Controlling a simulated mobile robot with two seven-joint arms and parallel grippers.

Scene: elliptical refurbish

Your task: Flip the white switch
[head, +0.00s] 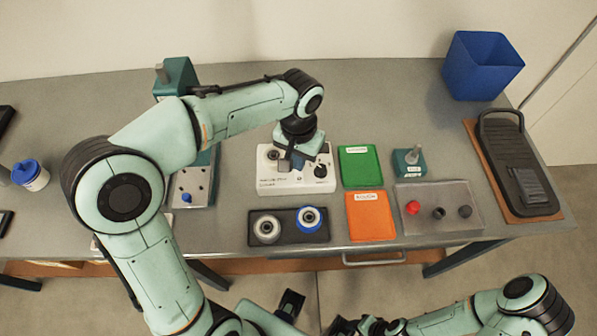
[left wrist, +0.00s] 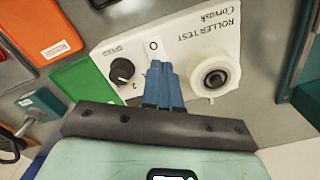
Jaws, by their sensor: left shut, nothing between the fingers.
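The white roller test box (head: 267,181) stands on the bench in the head view and fills the upper middle of the left wrist view (left wrist: 112,51). The white switch (left wrist: 153,45), marked "0", sits between a black knob (left wrist: 122,71) and a pale roller (left wrist: 214,77). My left gripper (left wrist: 160,68) is shut and empty, its blue fingertips right at the lower part of the switch and covering it. Whether they touch, and the switch's tilt, I cannot tell. In the head view my left gripper (head: 291,162) is over the box.
Right of the box lie a green tray (head: 359,167) and an orange tray (head: 371,216). A dark tray (head: 287,240) with two rollers lies in front. A blue bin (head: 482,66) stands at the back right. A teal stand (head: 176,76) is behind my left arm.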

